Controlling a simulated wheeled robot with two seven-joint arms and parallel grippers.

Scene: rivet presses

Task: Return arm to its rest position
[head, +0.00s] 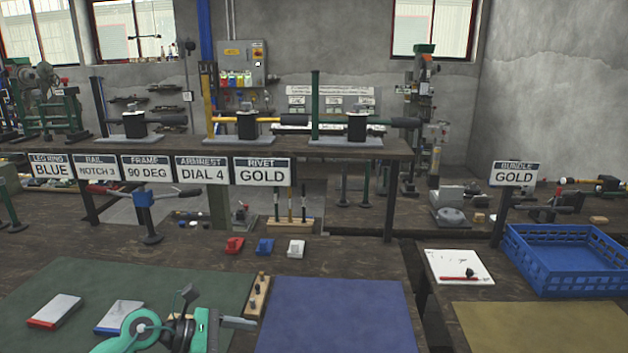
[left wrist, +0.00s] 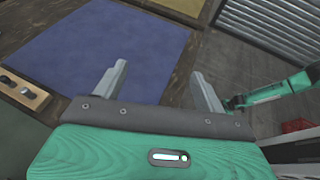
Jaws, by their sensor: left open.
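My left arm, green and grey, enters the head view at the bottom left. Its gripper (head: 240,323) is above the right part of the green mat (head: 100,265), near a small wooden block with pegs (head: 257,298). In the left wrist view the gripper (left wrist: 160,88) has its two grey fingers wide apart with nothing between them. The blue mat (left wrist: 105,45) lies beyond and below them; it also shows in the head view (head: 335,315). A green arm link of mine shows at the right of the wrist view. My right gripper cannot be made out in either view.
A red-edged plate (head: 55,310) and a blue-edged plate (head: 119,317) lie on the green mat. Red (head: 234,245), blue (head: 265,246) and white (head: 296,248) small parts sit behind. A blue crate (head: 565,260) stands at right. The blue mat is bare.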

